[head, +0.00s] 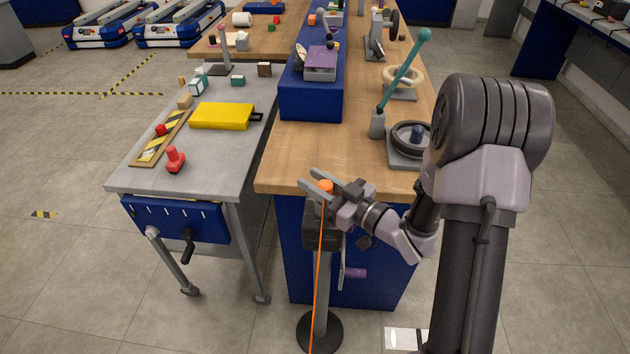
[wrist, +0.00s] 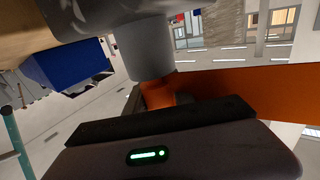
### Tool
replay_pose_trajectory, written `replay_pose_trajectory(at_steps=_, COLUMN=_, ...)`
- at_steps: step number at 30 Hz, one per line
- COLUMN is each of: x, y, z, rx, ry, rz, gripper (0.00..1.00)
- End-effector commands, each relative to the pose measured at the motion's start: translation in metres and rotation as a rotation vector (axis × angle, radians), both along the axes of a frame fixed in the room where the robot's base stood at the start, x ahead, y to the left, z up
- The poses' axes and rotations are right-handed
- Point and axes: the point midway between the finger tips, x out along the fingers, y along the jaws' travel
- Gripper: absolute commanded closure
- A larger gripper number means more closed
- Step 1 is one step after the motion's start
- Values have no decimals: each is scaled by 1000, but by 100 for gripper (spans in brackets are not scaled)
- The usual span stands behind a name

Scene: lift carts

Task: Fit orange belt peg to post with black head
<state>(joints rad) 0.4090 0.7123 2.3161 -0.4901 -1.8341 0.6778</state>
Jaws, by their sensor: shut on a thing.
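The orange belt peg (head: 326,186) is between the two fingers of my gripper (head: 319,187), which is shut on it at the front edge of the wooden bench. The peg's orange belt (head: 319,265) runs down from it towards the floor. The post with black head (head: 320,236) stands right below my gripper, its grey column rising from a round black base. From this angle I cannot tell whether the peg touches the head. In the wrist view the orange peg (wrist: 156,95) shows partly behind a dark finger, and the wide orange belt (wrist: 245,90) stretches right.
A crank with a purple handle (head: 355,272) sticks out beside the post. The wooden bench (head: 300,158) behind holds a handwheel (head: 408,140) and a teal-knobbed lever (head: 405,70). A grey cart (head: 215,165) stands left. Open floor lies front left.

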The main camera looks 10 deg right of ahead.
Motion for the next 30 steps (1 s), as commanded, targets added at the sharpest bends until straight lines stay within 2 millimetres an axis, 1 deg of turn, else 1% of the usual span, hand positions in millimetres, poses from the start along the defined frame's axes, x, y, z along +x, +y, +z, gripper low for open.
replay_pose_trajectory(at_steps=12, x=0, y=0, z=-14, rx=0, ry=0, rz=0, gripper=100)
replay_pose_trajectory(at_steps=13, x=0, y=0, z=-13, rx=0, ry=0, rz=0, gripper=67)
replay_pose_trajectory(at_steps=16, x=0, y=0, z=-12, rx=0, ry=0, rz=0, gripper=47)
replay_pose_trajectory(at_steps=17, x=0, y=0, z=-12, rx=0, ry=0, rz=0, gripper=45)
replay_pose_trajectory(at_steps=26, x=-1, y=-1, z=-12, rx=-1, ry=1, rz=-1, gripper=45)
replay_pose_trajectory(at_steps=29, x=-10, y=-10, z=-11, rx=0, ry=3, rz=-3, gripper=45)
replay_pose_trajectory(at_steps=30, x=-17, y=-15, z=-10, rx=1, ry=3, rz=-4, gripper=45)
